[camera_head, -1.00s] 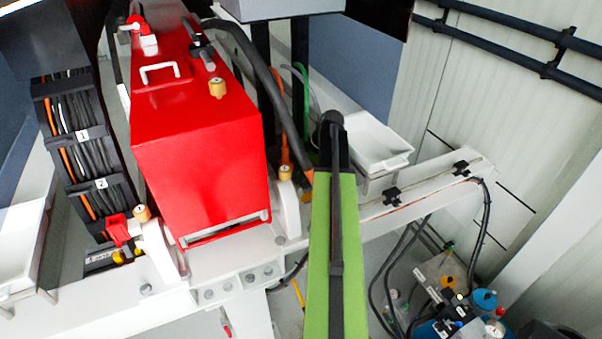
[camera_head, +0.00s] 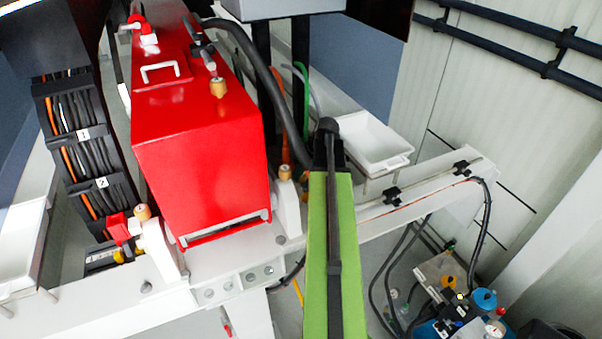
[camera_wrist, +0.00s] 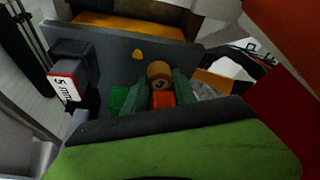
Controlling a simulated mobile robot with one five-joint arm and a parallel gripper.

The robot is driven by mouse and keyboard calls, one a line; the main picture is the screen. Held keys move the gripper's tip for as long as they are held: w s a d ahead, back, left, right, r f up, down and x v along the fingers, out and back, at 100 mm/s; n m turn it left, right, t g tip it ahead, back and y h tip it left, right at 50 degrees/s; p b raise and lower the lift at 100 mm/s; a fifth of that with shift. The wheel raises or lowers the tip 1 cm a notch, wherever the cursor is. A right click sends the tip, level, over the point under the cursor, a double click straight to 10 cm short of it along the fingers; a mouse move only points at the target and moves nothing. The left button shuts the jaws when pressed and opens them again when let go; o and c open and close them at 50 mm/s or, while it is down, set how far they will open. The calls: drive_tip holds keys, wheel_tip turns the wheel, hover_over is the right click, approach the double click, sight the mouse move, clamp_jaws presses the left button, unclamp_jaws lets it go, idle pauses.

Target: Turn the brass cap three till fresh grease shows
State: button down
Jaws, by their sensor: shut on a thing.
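In the wrist view a tan brass cap (camera_wrist: 158,70) with a dark mark on its end sits between the tips of my gripper (camera_wrist: 164,84). The green fingers are shut on it, one on each side. An orange-red piece (camera_wrist: 162,98) shows just below the cap between the fingers. I see no number on the cap and cannot make out any grease. In the head view my gripper is hidden. Three brass caps show there: one on the red housing (camera_head: 218,88), one by its right corner (camera_head: 285,172), and one at the lower left (camera_head: 142,212).
A grey plate (camera_wrist: 120,48) stands close behind the cap in the wrist view, with a "5 mm" label (camera_wrist: 63,88) at left. In the head view a white beam (camera_head: 425,185) runs right, a white tray (camera_head: 375,145) lies behind it, and hoses and bottles (camera_head: 484,298) crowd the lower right.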

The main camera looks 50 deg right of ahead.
idle(0.3)
drive_tip(key=c, duration=1)
unclamp_jaws()
drive_tip(key=shift+w, duration=0.1)
drive_tip(key=p+v, duration=1.6)
drive_tip(key=v, duration=0.1)
drive_tip(key=shift+r, duration=0.2)
drive_tip(key=shift+f, duration=0.1)
